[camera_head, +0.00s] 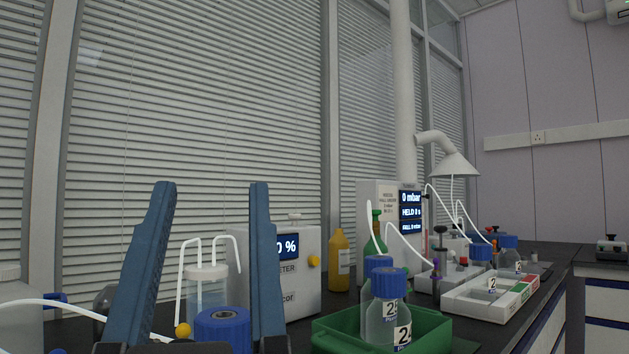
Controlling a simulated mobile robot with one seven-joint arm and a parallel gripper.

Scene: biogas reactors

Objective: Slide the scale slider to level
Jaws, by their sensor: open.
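My gripper (212,188) is at the lower left, with two blue fingers pointing up and spread wide apart. Nothing is held between them. Behind the gap I see a clear vessel with white bent tubes (207,285) and a blue cap (222,328) in front of it. I cannot pick out the scale slider with certainty. A small upright rod with a dark top (440,238) stands at the right, apart from my gripper, and I cannot tell whether it belongs to the scale. The fingers hide part of the bench and of the white meter (303,285).
A green tray (330,335) holds blue-capped bottles (388,310). A yellow bottle (340,262) stands behind. A white control box (376,200) shows "0 mbar". Blinds (200,100) cover the back.

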